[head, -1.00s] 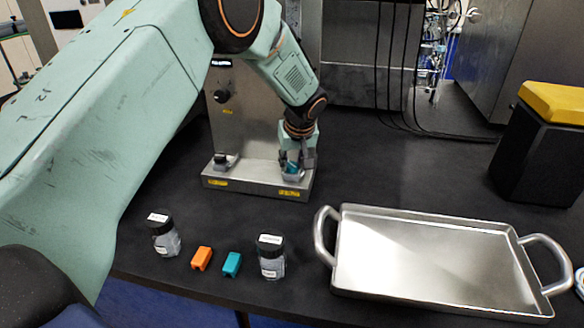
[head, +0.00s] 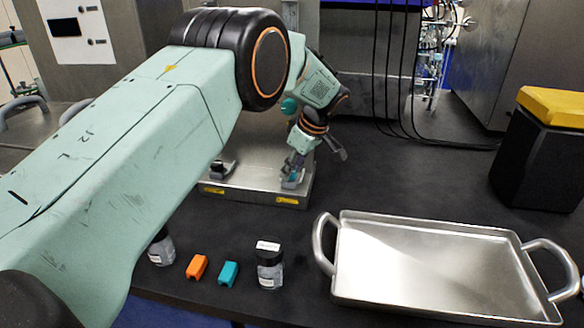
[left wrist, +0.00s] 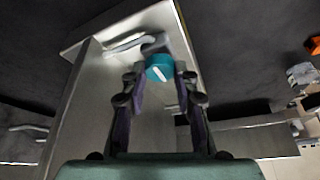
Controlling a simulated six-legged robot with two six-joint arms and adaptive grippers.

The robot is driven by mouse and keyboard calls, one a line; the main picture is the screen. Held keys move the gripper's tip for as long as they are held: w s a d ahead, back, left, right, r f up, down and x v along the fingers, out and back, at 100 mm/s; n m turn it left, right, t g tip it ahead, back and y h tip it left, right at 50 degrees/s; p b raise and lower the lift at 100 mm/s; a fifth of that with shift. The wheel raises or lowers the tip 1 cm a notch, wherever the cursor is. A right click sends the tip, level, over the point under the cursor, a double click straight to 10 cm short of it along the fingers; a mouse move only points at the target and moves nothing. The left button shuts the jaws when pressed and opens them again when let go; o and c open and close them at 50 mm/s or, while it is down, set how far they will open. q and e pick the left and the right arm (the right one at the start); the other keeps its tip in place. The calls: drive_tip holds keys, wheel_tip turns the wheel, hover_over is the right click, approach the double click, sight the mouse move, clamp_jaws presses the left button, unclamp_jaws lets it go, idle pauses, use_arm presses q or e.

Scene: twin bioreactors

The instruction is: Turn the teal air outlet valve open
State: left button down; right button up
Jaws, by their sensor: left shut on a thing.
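The teal air outlet valve (head: 291,174) sits at the right end of the metal stand's base (head: 250,194). In the head view it is mostly hidden by my left gripper (head: 299,166), which reaches down to it at a tilt. In the left wrist view the round teal knob (left wrist: 159,67) has a white line across it and lies at the tips of my left gripper (left wrist: 160,88), with one finger on each side. My left gripper is shut on this knob. My right gripper is not in view.
A metal tray (head: 432,303) with two handles stands at the front right. Orange (head: 197,267) and teal (head: 228,274) blocks and a lidded jar (head: 269,268) are at the front edge. A black box with a yellow top (head: 550,104) is at right.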

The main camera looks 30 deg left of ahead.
use_arm(q)
drive_tip(key=shift+w+r, duration=0.1)
drive_tip(key=shift+r, duration=0.1)
idle(0.3)
drive_tip(key=c, duration=1)
unclamp_jaws()
drive_tip(key=shift+d, duration=0.1)
drive_tip(key=shift+f, duration=0.1)
drive_tip(key=v, duration=1.2)
